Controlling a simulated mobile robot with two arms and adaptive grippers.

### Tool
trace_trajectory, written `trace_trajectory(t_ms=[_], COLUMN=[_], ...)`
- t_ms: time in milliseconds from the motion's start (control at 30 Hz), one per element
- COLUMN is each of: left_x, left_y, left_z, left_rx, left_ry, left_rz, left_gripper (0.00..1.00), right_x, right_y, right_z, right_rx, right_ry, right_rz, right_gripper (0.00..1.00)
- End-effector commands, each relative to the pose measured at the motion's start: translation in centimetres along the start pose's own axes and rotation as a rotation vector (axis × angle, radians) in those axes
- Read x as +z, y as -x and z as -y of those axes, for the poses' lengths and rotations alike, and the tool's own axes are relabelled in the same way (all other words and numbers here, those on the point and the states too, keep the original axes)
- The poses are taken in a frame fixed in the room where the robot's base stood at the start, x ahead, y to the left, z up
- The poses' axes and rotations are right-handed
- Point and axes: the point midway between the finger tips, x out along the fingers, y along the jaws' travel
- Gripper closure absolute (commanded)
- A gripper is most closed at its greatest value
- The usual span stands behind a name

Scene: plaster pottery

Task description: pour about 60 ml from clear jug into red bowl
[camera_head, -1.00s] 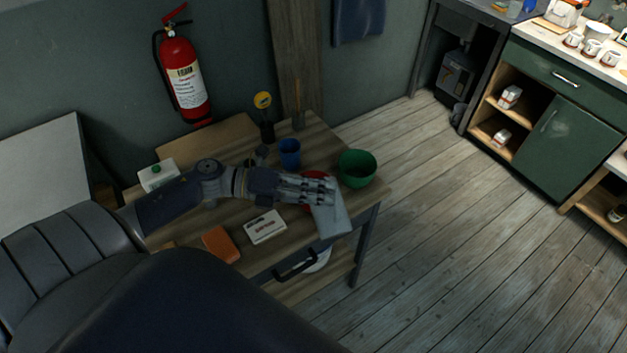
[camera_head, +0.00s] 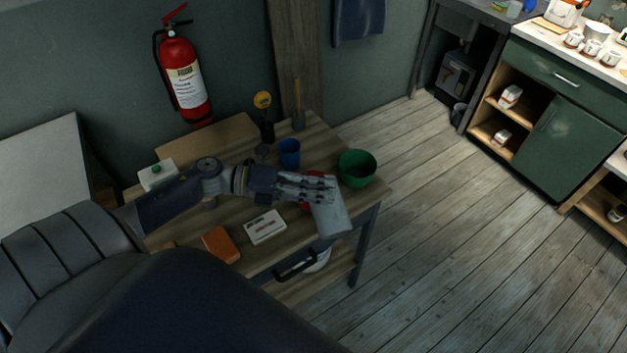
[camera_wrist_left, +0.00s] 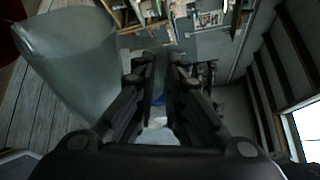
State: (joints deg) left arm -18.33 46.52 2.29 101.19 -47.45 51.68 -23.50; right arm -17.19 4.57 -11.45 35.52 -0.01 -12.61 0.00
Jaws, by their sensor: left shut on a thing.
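My left gripper (camera_head: 328,188) is shut on the clear jug (camera_head: 333,217), a greyish translucent vessel at the right front of the wooden table. The jug looks tilted, and it also shows large at the left of the left wrist view (camera_wrist_left: 68,62). The red bowl (camera_head: 316,175) is mostly hidden behind my gripper and the jug; only parts of its red rim and side show. I cannot see its inside, nor any liquid level or stream. My right gripper is not in view.
The green bowl (camera_head: 357,170) stands right of the red bowl, near the table edge. A blue cup (camera_head: 289,153) stands behind my gripper. A white box (camera_head: 266,226) and an orange block (camera_head: 221,244) lie in front. A fire extinguisher (camera_head: 184,78) hangs on the wall.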

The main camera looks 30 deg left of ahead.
Motion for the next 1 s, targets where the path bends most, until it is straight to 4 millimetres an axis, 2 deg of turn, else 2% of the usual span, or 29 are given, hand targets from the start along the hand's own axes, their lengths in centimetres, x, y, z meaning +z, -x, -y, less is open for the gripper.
trace_trajectory(t_ms=[1000], left_x=[0.44], left_y=[0.17], left_z=[0.20], left_rx=[-0.013], left_ry=[0.027], left_rz=[0.000], left_gripper=[1.00], right_x=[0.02], right_y=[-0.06], right_z=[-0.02], right_rx=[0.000], right_ry=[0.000], right_rz=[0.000], right_gripper=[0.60])
